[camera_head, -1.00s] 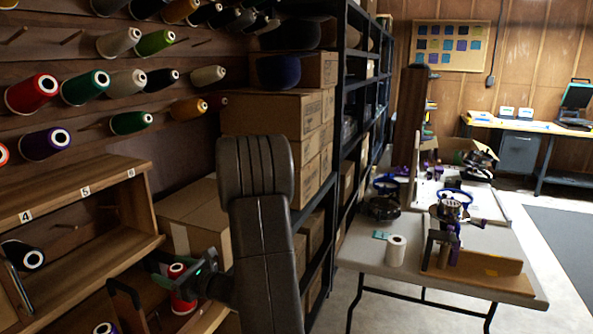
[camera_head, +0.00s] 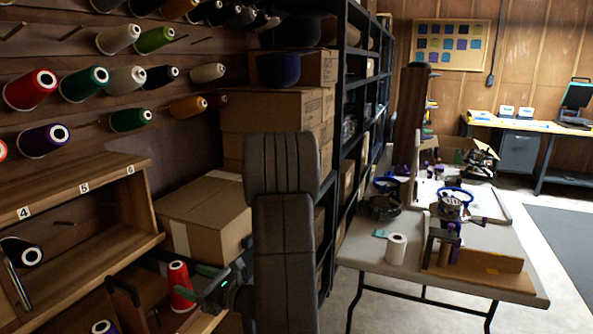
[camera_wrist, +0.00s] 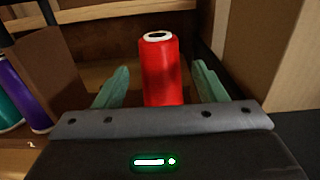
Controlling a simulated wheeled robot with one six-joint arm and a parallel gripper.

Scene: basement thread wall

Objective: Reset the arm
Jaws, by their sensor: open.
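My gripper (camera_head: 208,288) is low at the left in the head view, in front of the lower part of the wooden shelf (camera_head: 84,200). In the wrist view my gripper (camera_wrist: 160,88) shows two green fingers spread wide apart. A red thread spool (camera_wrist: 161,70) stands upright between and beyond the fingers, with clear gaps to both sides. The same red spool (camera_head: 180,286) shows just left of my gripper in the head view. Its lower end is hidden behind my gripper in the wrist view.
Cardboard boxes (camera_head: 205,215) stand right of the shelf, close to my arm. A purple spool (camera_wrist: 25,92) and a teal spool (camera_wrist: 8,112) are at the left in the wrist view. Pegs with several spools (camera_head: 86,84) line the wall. A grey table (camera_head: 350,252) stands at the right.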

